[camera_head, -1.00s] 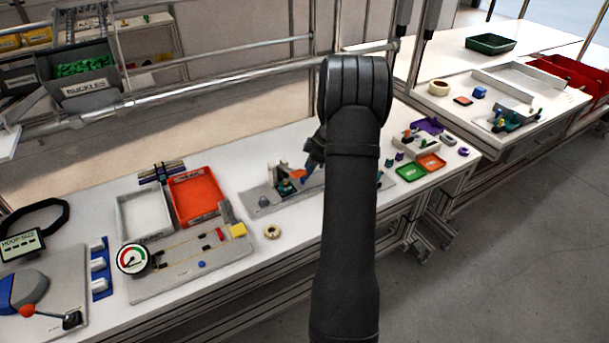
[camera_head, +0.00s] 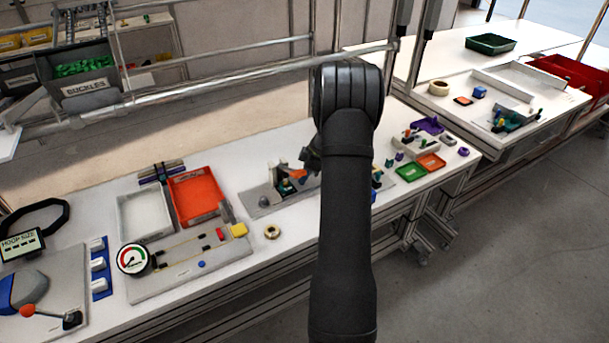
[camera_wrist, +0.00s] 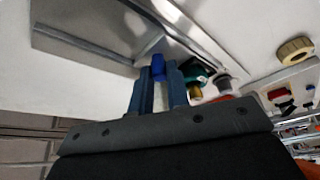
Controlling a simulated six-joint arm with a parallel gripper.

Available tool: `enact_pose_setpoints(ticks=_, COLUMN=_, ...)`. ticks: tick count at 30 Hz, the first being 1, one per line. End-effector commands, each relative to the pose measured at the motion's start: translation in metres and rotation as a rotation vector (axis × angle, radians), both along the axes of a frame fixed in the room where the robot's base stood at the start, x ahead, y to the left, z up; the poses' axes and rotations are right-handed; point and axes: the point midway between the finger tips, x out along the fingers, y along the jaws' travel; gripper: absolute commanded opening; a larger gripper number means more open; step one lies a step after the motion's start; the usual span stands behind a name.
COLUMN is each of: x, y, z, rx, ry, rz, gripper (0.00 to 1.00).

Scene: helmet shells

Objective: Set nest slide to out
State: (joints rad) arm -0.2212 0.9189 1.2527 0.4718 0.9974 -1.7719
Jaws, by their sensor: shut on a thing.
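My gripper (camera_head: 309,163) is low over the grey fixture plate (camera_head: 248,203) in the middle of the bench, and my arm hides part of it in the head view. In the wrist view its two fingers (camera_wrist: 157,84) are shut on a small blue handle (camera_wrist: 158,68). The handle appears to belong to the nest slide, but the slide's body cannot be told apart clearly. A green part (camera_wrist: 195,72) stands just right of the fingers. An orange piece (camera_head: 298,174) shows beside the gripper. A grey-blue ball (camera_head: 291,200) is at the plate's front.
An orange tray (camera_head: 197,209) and a white tray (camera_head: 142,222) stand left of the fixture. A brass ring (camera_head: 272,232) lies in front of it. Small parts and green (camera_head: 410,174) and orange (camera_head: 431,161) trays stand to the right.

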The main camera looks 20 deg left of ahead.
Motion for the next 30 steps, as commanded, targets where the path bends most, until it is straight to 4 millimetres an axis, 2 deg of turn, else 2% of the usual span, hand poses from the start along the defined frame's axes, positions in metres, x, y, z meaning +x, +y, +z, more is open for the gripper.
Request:
enact_pose_setpoints(ticks=4, x=0.013, y=-0.012, z=0.0, rx=0.0, ry=-0.001, rz=-0.004, gripper=0.0)
enact_pose_setpoints(ticks=9, x=0.042, y=-0.042, z=0.0, rx=0.001, ry=-0.001, rz=-0.004, gripper=0.0)
enact_pose_setpoints(ticks=13, x=0.058, y=-0.057, z=0.0, rx=0.0, ry=-0.001, rz=-0.003, gripper=0.0)
enact_pose_setpoints(ticks=25, x=0.065, y=-0.065, z=0.001, rx=-0.001, ry=-0.005, rz=-0.003, gripper=0.0)
enact_pose_setpoints(ticks=26, x=0.065, y=-0.065, z=0.001, rx=-0.001, ry=-0.006, rz=-0.004, gripper=0.19)
enact_pose_setpoints(ticks=27, x=0.065, y=-0.065, z=0.001, rx=-0.001, ry=-0.007, rz=-0.004, gripper=0.27)
enact_pose_setpoints(ticks=29, x=0.065, y=-0.065, z=0.001, rx=-0.001, ry=-0.006, rz=-0.004, gripper=0.37)
enact_pose_setpoints(ticks=30, x=0.065, y=-0.065, z=0.001, rx=-0.001, ry=-0.005, rz=-0.003, gripper=0.37)
